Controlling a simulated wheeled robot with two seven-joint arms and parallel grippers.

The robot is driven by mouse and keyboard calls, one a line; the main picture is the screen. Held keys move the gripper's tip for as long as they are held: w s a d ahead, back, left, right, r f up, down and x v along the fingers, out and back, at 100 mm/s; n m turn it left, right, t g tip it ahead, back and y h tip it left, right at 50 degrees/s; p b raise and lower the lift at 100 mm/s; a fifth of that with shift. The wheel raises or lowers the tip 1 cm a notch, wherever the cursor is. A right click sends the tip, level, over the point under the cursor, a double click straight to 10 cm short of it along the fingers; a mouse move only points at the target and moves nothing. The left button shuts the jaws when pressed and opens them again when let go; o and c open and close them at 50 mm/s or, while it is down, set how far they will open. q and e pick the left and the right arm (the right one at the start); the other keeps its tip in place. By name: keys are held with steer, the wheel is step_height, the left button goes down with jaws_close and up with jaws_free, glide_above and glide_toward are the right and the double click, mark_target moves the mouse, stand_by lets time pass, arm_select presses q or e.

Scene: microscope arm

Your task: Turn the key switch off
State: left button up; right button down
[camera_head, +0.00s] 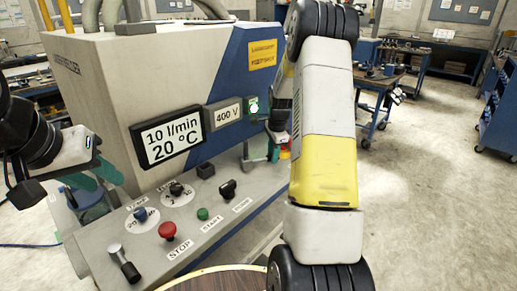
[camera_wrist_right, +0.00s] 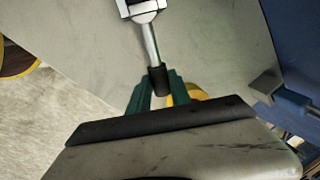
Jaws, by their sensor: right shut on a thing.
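My right gripper (camera_head: 264,160) is at the far right end of the sloped control panel, partly hidden by my right arm. In the right wrist view its green fingers (camera_wrist_right: 160,92) are shut on the black tip of a metal lever (camera_wrist_right: 150,42). The lever's other end meets a pale and black mount. I cannot tell for certain which control is the key switch; a black switch with a raised handle (camera_head: 228,188) stands right of the green button.
The panel (camera_head: 205,243) also carries a red stop button (camera_head: 167,230), a green button (camera_head: 202,214), dials and a front-left lever (camera_head: 124,263). A display (camera_head: 167,138) and a 400 V readout (camera_head: 223,113) sit above. A yellow part (camera_wrist_right: 188,92) lies close behind my right fingers.

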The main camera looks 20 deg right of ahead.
steer(key=shift+s, duration=0.15)
steer(key=shift+s+a+m+h, duration=0.15)
steer(key=shift+s+m, duration=0.45)
steer(key=shift+m, duration=0.1)
steer(key=shift+s+a+m+h, duration=0.15)
steer(key=shift+s+m, duration=0.4)
steer(key=shift+m, duration=0.15)
steer(key=shift+s+a+m+h, duration=0.15)
steer(key=shift+s+a+m, duration=0.2)
steer(key=shift+s+m, duration=0.45)
steer(key=shift+s+a+m+h, duration=0.15)
steer(key=shift+s+a+m, duration=0.15)
steer(key=shift+s+m, duration=0.45)
steer(key=shift+s+a+m+g, duration=0.15)
steer(key=shift+s+a+m, duration=0.3)
steer(key=shift+m, duration=0.35)
steer(key=shift+s+a+m+g, duration=0.15)
steer(key=shift+s+a+m, duration=0.25)
steer(key=shift+m, duration=0.35)
steer(key=shift+s+a+m+h, duration=0.15)
steer(key=shift+s+a+m, duration=0.2)
steer(key=shift+a+m, duration=0.25)
steer(key=shift+s+a+m+h, duration=0.15)
steer(key=shift+s+a+m, duration=0.2)
steer(key=shift+m, duration=0.45)
steer(key=shift+a, duration=0.15)
steer(key=c, duration=1.2)
jaws_free()
steer(key=shift+s, duration=0.1)
steer(key=shift+r, duration=0.1)
